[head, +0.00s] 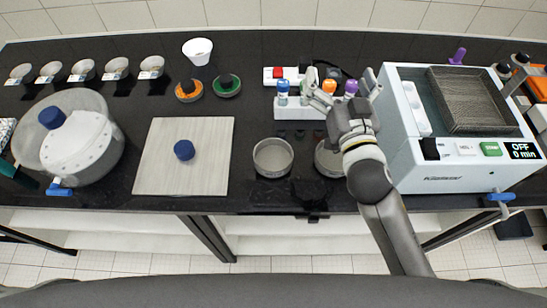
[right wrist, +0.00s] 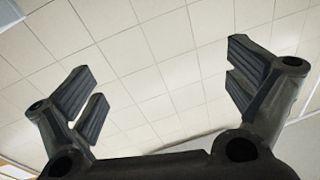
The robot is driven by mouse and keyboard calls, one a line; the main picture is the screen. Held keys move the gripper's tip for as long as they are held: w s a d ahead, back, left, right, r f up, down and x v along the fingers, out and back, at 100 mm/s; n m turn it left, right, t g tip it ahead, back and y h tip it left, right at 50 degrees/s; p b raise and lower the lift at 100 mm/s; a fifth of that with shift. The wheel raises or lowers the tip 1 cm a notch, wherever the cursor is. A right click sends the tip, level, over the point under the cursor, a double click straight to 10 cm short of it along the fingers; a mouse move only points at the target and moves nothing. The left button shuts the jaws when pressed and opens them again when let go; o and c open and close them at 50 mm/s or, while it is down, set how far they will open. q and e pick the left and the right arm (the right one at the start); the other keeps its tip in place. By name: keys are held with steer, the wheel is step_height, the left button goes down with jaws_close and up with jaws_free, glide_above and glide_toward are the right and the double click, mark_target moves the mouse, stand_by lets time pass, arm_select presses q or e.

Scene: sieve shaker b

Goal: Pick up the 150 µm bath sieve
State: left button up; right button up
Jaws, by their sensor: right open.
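Two round metal sieves stand near the front edge of the bench in the head view: a left one (head: 272,158) in full view and a right one (head: 325,160) partly hidden by my right arm. No mesh size is readable, so I cannot tell which is the 150 µm bath sieve. My right gripper (head: 343,90) is raised over the bench, beyond the right sieve, with its fingers spread and empty. In the right wrist view, the open fingers (right wrist: 160,95) have only ceiling tiles between them. My left gripper is not in view.
A white bath unit (head: 440,178) with a mesh basket (head: 470,98) stands on the right. A rack with coloured-cap bottles (head: 283,98) is beside my right gripper. A pale board (head: 155,175) with a blue knob (head: 184,150) and a large lidded vessel (head: 95,165) are left.

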steer(key=s+a+r+n+g+y, duration=0.2)
steer(key=s+a+r+n+y, duration=0.1)
steer(key=a+r+n+y, duration=0.9)
steer(key=s+a+f+n+g+y, duration=0.2)
steer(key=s+a+n+g+y, duration=0.25)
steer(key=a+g+y, duration=0.35)
steer(key=n+g+h, duration=0.2)
steer(key=g+h, duration=0.7)
steer(key=h, duration=0.9)
glide_toward(269, 160)
steer(key=shift+s+a+f+m+p, duration=0.25)
steer(key=shift+a+f+p, duration=0.2)
steer(key=shift+p, duration=0.3)
steer(key=p+x, duration=0.1)
steer(key=x, duration=0.1)
steer(key=p+x, duration=0.1)
steer(key=x, duration=0.2)
steer(key=shift+w+d+f, duration=0.15)
steer(key=shift+w+f, duration=0.05)
steer(key=shift+f, duration=0.35)
steer(key=c, duration=0.8)
